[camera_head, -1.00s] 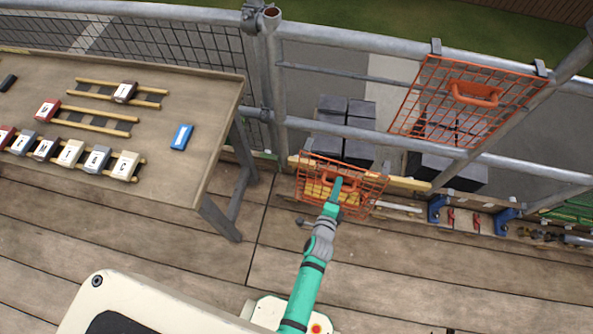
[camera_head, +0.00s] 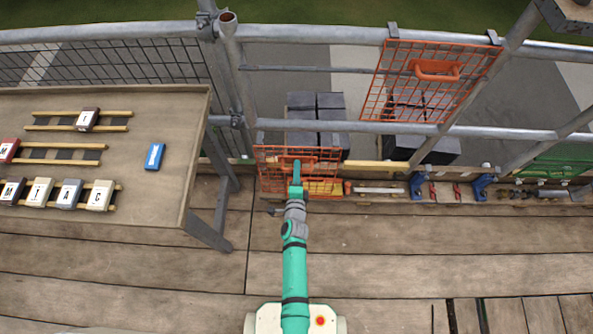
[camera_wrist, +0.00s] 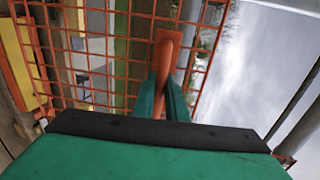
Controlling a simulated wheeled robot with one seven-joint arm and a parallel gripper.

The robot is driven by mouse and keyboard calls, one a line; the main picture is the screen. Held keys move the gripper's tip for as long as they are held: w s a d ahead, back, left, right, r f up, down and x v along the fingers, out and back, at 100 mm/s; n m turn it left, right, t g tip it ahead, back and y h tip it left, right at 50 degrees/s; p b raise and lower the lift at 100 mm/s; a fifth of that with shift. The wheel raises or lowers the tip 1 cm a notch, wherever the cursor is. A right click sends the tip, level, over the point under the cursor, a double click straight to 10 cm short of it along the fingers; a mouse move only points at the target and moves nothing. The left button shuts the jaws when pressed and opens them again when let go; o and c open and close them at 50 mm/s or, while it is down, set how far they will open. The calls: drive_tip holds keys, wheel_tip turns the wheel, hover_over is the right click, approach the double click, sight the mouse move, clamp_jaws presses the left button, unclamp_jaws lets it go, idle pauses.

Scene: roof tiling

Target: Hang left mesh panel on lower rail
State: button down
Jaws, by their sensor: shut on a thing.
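The left mesh panel (camera_head: 268,172) is an orange wire grid with an orange handle, low at the scaffold edge in the head view. My green gripper (camera_head: 297,166) is shut on the panel's handle. In the wrist view my gripper's fingers (camera_wrist: 163,100) close on the orange handle (camera_wrist: 168,50), with the mesh (camera_wrist: 110,50) behind it. The lower rail (camera_head: 370,127) is a grey tube just above and behind the panel. The panel's hooks cannot be made out, so I cannot tell whether it touches the rail.
A second orange mesh panel (camera_head: 385,85) hangs at the upper rail (camera_head: 330,35), to the right. A wooden table (camera_head: 150,190) with lettered tiles stands at left. Dark blocks (camera_head: 330,105) lie beyond the rails. Blue clamps (camera_head: 483,184) and tools line the toe board at right.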

drive_tip(key=f+x, duration=0.1)
drive_tip(key=x, duration=1.1)
drive_tip(key=shift+s+f, duration=0.2)
idle(1.4)
drive_tip(key=c, duration=1.7)
unclamp_jaws()
drive_tip(key=shift+s+f, duration=0.1)
drive_tip(key=v, duration=1)
drive_tip(key=shift+s, duration=0.35)
